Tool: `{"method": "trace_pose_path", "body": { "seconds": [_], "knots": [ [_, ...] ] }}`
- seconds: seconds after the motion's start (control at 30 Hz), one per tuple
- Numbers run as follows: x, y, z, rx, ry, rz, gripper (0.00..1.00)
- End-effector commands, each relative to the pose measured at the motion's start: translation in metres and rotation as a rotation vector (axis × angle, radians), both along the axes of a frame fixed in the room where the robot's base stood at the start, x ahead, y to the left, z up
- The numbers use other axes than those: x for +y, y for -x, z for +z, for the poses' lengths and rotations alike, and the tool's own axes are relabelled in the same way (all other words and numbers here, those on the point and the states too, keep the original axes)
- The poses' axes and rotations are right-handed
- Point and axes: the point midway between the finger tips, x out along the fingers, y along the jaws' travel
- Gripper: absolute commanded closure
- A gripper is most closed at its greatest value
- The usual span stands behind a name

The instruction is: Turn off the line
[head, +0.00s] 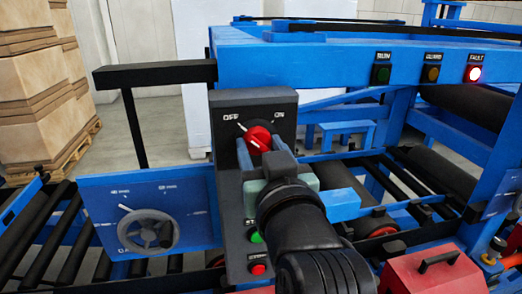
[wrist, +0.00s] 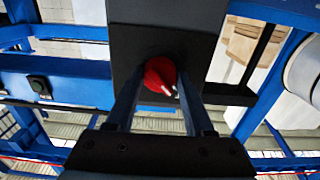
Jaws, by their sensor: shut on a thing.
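The red rotary switch knob (head: 259,137) sits on a dark upright panel (head: 280,101) with OFF at its upper left and ON at its upper right. My gripper (head: 265,153) reaches it from the front right and covers its lower part. In the wrist view the red knob (wrist: 157,73) is between the two fingers of my gripper (wrist: 161,96), which are shut on its sides. White marks show on and beside the knob; I cannot tell for sure which label its pointer faces.
A green button (head: 256,237) and a red button (head: 258,269) sit below, close to my arm. A blue panel (head: 98,200) with a grey handwheel (head: 148,231) is at left. A black bar (head: 155,73) juts out left of the switch. Rollers and blue frame lie behind.

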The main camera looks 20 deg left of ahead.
Motion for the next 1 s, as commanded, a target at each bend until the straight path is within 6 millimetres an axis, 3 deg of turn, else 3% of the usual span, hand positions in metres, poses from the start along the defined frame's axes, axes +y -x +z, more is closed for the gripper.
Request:
{"method": "trace_pose_path", "body": {
  "seconds": [0.33,0.37,0.53,1.0],
  "knots": [
    [0.0000,-0.0004,-0.0025,0.004,0.007,0.000,1.00],
    [0.0000,-0.0004,-0.0025,0.004,0.007,0.000,0.45],
    [0.0000,-0.0004,-0.0017,0.002,0.005,0.000,0.17],
    [0.0010,-0.0011,-0.0002,-0.001,0.003,0.000,0.17]
  ]
}}
